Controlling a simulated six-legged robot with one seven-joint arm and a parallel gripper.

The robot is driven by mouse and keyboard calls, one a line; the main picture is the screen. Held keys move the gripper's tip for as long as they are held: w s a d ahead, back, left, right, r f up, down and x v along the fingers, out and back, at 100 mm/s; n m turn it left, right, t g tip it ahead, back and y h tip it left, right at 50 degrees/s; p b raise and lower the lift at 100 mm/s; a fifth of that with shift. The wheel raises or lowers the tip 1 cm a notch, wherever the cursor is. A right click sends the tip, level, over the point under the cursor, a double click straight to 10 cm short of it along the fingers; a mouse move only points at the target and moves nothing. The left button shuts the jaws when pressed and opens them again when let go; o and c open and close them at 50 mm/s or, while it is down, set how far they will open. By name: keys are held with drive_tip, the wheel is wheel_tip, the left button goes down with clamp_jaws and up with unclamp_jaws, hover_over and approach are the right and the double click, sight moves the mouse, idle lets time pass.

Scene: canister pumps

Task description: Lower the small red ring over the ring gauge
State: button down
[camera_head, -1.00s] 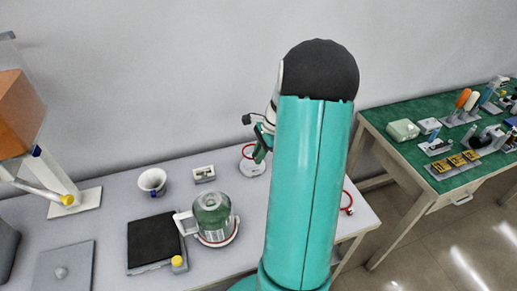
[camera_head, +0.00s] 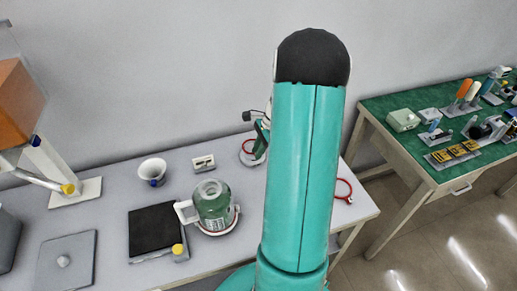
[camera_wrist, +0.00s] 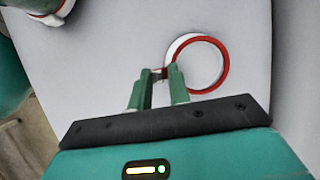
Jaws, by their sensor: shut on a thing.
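The small red ring (camera_wrist: 227,66) shows in the wrist view just ahead of my gripper (camera_wrist: 161,73). My gripper is shut on the ring's near left edge. A white round piece (camera_wrist: 178,47), which looks like the ring gauge, shows as a crescent along the ring's upper left. The two look slightly off centre from each other. I cannot tell the height between them. In the head view the red ring (camera_head: 245,147) and part of my gripper (camera_head: 261,140) show left of my arm, over the white round piece (camera_head: 250,160). My arm hides part of this.
A green canister (camera_head: 212,204) with a pale handle stands on the grey bench (camera_head: 110,215), left of my arm. A white bowl (camera_head: 152,171) and a small white box (camera_head: 203,162) stand behind it. Another red ring-shaped item (camera_head: 343,188) lies right of my arm.

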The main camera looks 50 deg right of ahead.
drive_tip(key=shift+f, duration=1.1)
idle(0.9)
drive_tip(key=c, duration=1.2)
unclamp_jaws()
drive_tip(key=shift+c, duration=0.2)
drive_tip(key=shift+w+r, duration=0.1)
drive_tip(key=shift+w, duration=0.05)
drive_tip(key=shift+d, duration=0.1)
drive_tip(key=c, duration=0.3)
drive_tip(key=shift+o, duration=0.2)
